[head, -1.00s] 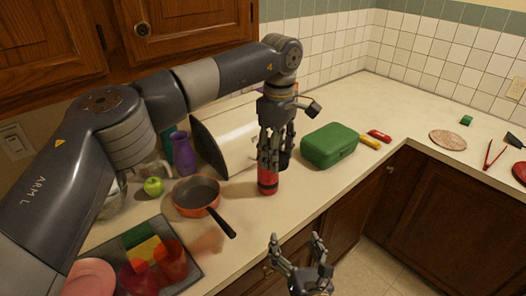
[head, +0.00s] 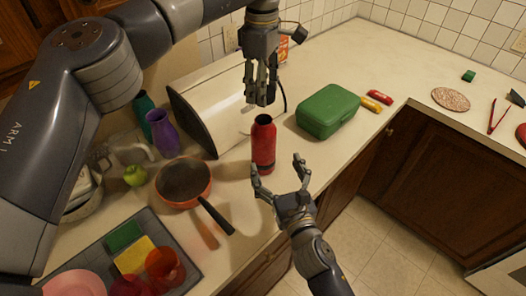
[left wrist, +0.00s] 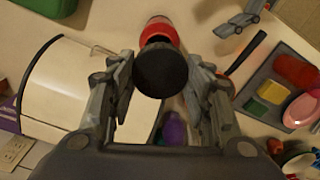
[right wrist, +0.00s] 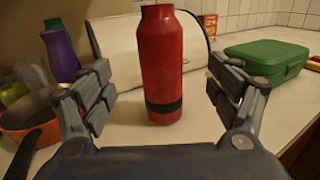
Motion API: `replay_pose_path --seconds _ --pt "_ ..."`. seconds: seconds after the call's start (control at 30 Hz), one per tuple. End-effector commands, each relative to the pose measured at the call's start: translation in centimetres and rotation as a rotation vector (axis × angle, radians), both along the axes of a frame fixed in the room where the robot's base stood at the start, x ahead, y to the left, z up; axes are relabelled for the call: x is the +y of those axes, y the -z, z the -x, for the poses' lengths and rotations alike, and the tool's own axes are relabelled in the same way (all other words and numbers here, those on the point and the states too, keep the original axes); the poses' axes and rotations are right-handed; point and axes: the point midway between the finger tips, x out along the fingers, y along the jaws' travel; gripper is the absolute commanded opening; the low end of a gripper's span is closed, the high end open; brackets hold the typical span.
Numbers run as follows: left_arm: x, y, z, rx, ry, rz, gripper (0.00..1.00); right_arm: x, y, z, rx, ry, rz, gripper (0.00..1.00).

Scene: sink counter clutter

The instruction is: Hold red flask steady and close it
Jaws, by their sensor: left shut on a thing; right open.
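The red flask (head: 263,146) stands upright on the counter, with a dark band near its base in the right wrist view (right wrist: 163,65). No cap shows on its neck. My left gripper (head: 262,98) is above the flask, pointing down. It is shut on the round black cap (left wrist: 161,70), which the fingers mostly hide in the head view. The flask's red top (left wrist: 159,30) shows behind the cap in the left wrist view. My right gripper (head: 276,170) is open in front of the flask. Its fingers are spread to either side, apart from the flask.
A white bread bin (head: 215,118) lies behind the flask. An orange pan (head: 183,184) is at left, its handle toward the counter edge. A green box (head: 328,110) is at right. A purple vase (head: 163,134) stands behind the pan. A dish tray (head: 185,276) is at front left.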

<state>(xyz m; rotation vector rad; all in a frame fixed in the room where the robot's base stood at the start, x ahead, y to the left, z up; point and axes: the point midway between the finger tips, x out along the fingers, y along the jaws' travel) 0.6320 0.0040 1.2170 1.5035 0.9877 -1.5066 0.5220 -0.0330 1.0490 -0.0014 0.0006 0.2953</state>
Motion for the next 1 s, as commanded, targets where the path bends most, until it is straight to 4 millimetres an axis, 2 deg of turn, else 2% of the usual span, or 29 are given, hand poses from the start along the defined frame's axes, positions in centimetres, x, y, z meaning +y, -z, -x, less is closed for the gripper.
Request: replay_pose_path --seconds 0.4,0.6,0.8,1.0 --pt "0.0 0.0 0.0 0.000 0.001 0.000 0.34 2.2 -0.1 -7.1 -0.001 0.000 -0.002 0.83" --pt "0.0 0.0 0.0 0.000 0.001 0.000 0.34 3.0 -0.1 -9.8 -0.001 0.000 -0.001 0.83" --pt "0.0 0.0 0.0 0.000 0.001 0.000 0.34 3.3 0.0 -10.8 0.000 0.000 -0.001 0.83" --pt "0.0 0.0 0.0 0.000 0.001 0.000 0.34 3.3 0.0 -10.9 0.000 0.000 -0.001 0.83"
